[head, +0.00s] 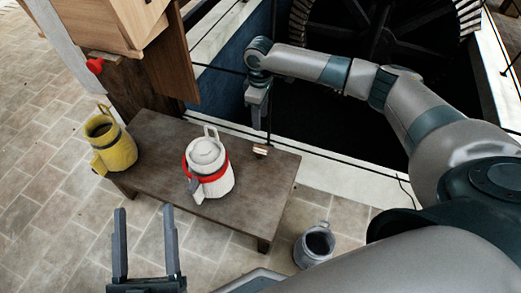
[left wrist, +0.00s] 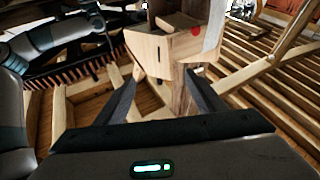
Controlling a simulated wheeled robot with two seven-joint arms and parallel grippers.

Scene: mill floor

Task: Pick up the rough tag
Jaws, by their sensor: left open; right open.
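A small pale and brown piece (head: 260,150) lies near the back right edge of the low dark wooden table (head: 235,218); it may be the rough tag, but it is too small to be sure. My right gripper (head: 258,122) points down above and behind it, apart from it; its jaws are open and empty, seen nearly edge-on. My left gripper (head: 146,225) is open and empty in front of the table. Its two fingers also show in the left wrist view (left wrist: 163,78), with nothing between them.
A white jug with a red band (head: 208,165) stands mid-table, and a yellow jug (head: 114,150) at its left end. A grey jug (head: 314,246) stands on the floor. A wooden box (head: 105,22) with a red knob (head: 95,65) is at upper left. A dark toothed wheel (head: 385,30) is behind.

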